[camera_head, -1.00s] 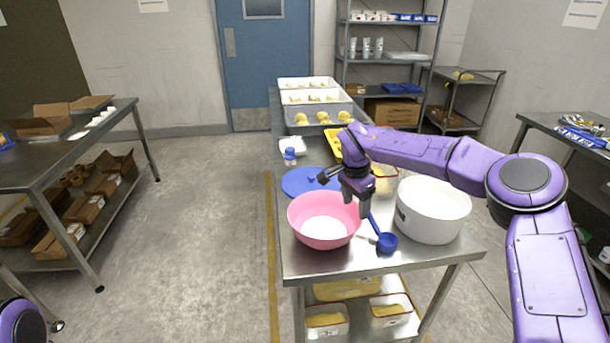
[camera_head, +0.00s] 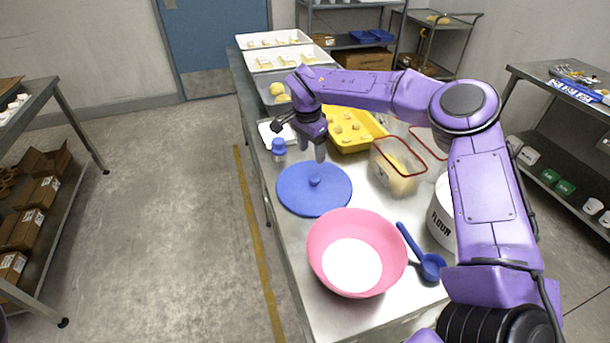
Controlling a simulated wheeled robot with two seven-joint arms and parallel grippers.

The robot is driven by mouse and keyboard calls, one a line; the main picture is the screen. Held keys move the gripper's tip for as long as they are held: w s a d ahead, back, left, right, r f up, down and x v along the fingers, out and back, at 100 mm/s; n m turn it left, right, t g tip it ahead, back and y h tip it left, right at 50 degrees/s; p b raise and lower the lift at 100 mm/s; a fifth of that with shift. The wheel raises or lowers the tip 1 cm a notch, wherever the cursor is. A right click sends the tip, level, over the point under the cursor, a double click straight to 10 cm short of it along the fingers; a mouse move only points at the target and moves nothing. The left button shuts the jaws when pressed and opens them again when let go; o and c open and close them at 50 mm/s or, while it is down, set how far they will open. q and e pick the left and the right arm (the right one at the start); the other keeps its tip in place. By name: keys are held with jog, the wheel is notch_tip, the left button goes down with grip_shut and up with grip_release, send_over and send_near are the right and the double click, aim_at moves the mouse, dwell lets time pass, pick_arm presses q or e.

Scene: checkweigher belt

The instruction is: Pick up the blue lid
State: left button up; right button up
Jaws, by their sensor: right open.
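The blue lid (camera_head: 314,193) is a flat round disc with a small knob on top. It lies on the metal table (camera_head: 345,320), behind the pink bowl (camera_head: 357,253). My right gripper (camera_head: 310,155) is open and empty, pointing down near the lid's far edge, behind the knob as seen in the picture. The fingertips look to be above the table; whether they touch anything cannot be told. My left gripper does not show.
A small blue-capped bottle (camera_head: 279,149), a yellow tray (camera_head: 352,128) and a clear red-rimmed container (camera_head: 395,170) stand around the gripper. White trays (camera_head: 275,58) are at the back.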

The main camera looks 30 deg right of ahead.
aim_at(315, 178)
jog(key=f+p, duration=0.1)
jog(key=f, duration=0.2)
jog(key=f+p, duration=0.1)
jog(key=f, duration=0.2)
jog(key=f+p, duration=0.1)
jog(key=f, duration=0.2)
jog(key=shift+s+d, duration=0.3)
jog(key=shift+s, duration=0.1)
jog(key=shift+d+f, duration=0.1)
jog(key=shift+f, duration=0.3)
grip_shut()
jog(key=shift+r, duration=0.1)
